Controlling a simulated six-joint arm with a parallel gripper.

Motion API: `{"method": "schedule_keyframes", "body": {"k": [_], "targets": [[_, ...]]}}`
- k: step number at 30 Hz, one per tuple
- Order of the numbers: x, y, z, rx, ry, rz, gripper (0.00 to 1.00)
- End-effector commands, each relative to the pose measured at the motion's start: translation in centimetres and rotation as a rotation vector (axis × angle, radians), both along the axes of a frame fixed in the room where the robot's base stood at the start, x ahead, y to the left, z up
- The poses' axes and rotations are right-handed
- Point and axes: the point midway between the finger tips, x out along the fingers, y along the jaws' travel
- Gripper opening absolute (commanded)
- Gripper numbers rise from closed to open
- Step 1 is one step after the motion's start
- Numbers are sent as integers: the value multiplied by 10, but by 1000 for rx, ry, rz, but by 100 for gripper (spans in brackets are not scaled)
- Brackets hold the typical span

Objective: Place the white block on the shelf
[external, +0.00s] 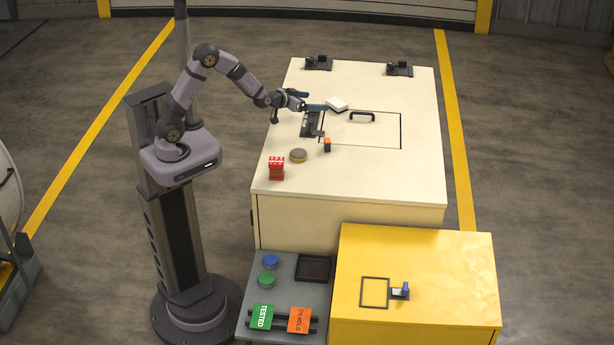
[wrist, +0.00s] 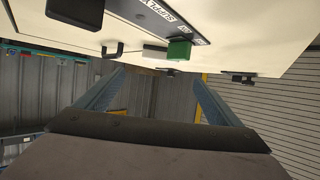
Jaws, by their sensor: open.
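The white block (external: 337,104) lies on the cream cabinet top, just right of my gripper (external: 316,100) in the external view. The blue fingers are spread apart, with one fingertip close to the block; I cannot tell whether they touch. In the wrist view my gripper (wrist: 159,76) is also open, with nothing held between the fingers. A shaded pale block (wrist: 155,52) shows beyond the fingertips there; I cannot tell whether it is the white block. I cannot pick out a shelf for certain.
A black handle (external: 362,116) stands on the outlined panel of the cream cabinet (external: 420,180). A grey-topped button (external: 298,155) and red block (external: 276,168) are nearer. A yellow cabinet (external: 450,265) stands in front.

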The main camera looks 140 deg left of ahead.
Motion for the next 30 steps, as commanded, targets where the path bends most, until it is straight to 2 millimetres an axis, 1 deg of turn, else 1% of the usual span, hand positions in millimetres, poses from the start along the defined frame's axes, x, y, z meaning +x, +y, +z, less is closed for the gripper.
{"method": "schedule_keyframes", "body": {"k": [4,5,7,9,10,12,14,15,18,21,23,30], "targets": [[-2,0,-3,-1,0,2,88],[-3,0,-10,-9,2,5,88],[-8,-1,-34,-34,7,14,88],[-11,11,-45,-29,5,23,88],[-12,19,-46,-22,2,26,88],[-11,34,-44,-8,-4,29,88],[-8,46,-36,6,-8,25,88],[-6,52,-28,14,-11,21,88],[-2,62,-16,23,-13,11,88],[-1,59,-23,-2,-5,2,88],[-1,60,-23,-2,-2,1,88],[-1,73,-27,-1,-2,2,88]]}}
